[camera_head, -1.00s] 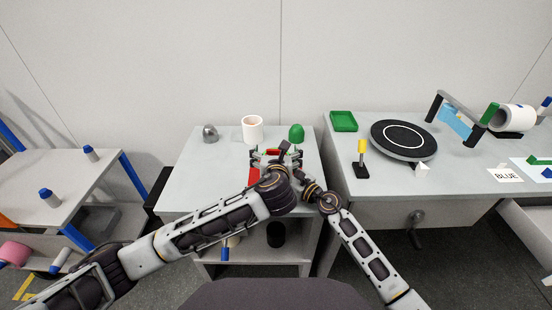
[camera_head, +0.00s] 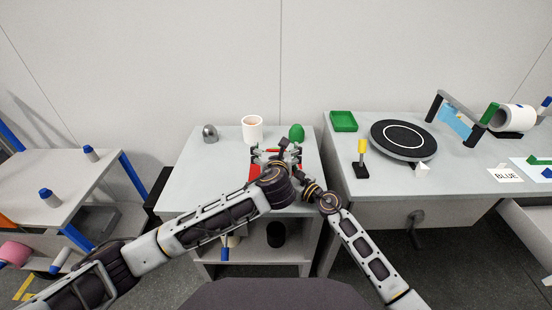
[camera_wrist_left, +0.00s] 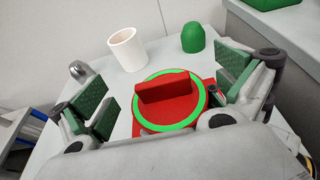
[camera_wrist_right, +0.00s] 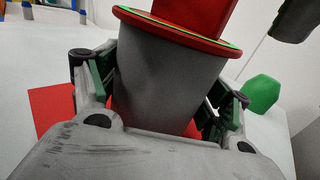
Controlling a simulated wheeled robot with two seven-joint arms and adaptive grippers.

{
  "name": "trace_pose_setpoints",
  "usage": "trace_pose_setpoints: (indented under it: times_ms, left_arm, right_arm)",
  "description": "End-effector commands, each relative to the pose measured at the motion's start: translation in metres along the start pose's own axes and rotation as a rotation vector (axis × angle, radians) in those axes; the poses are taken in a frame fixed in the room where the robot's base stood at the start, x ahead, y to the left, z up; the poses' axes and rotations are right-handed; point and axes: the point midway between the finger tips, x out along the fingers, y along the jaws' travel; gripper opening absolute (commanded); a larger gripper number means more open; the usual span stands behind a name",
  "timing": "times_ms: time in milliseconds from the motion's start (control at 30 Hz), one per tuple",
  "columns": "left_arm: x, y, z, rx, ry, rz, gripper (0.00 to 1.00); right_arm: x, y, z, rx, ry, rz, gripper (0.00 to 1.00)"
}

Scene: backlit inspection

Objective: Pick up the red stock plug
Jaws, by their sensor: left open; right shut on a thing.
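The red stock plug is a red disc with a green ring and an upright red bar (camera_wrist_left: 165,91) across its top. In the left wrist view it lies between the pads of my left gripper (camera_wrist_left: 168,97), which is open with space on both sides of the bar. In the right wrist view the plug's red rim (camera_wrist_right: 130,15) sits on top of a grey tapered container (camera_wrist_right: 165,85). My right gripper (camera_wrist_right: 160,100) is shut on that container's sides. In the head view my left gripper (camera_head: 276,158) and wrist hide most of the plug and the container.
A red mat (camera_head: 310,172) lies under the grippers on the small table. A white cup (camera_head: 252,128), a green domed piece (camera_head: 297,133) and a grey domed piece (camera_head: 210,133) stand behind. A turntable (camera_head: 403,140) and a yellow-topped post (camera_head: 361,158) are on the right table.

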Motion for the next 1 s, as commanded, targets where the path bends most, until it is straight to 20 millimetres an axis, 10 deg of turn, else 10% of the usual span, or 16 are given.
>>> trace_pose_setpoints:
  times_ms: [1000]
  left_arm:
    - [0.052,0.001,-0.006,0.001,0.0,0.0,1.0]
  right_arm:
    - [-0.001,0.002,-0.008,0.003,0.013,0.004,0.5]
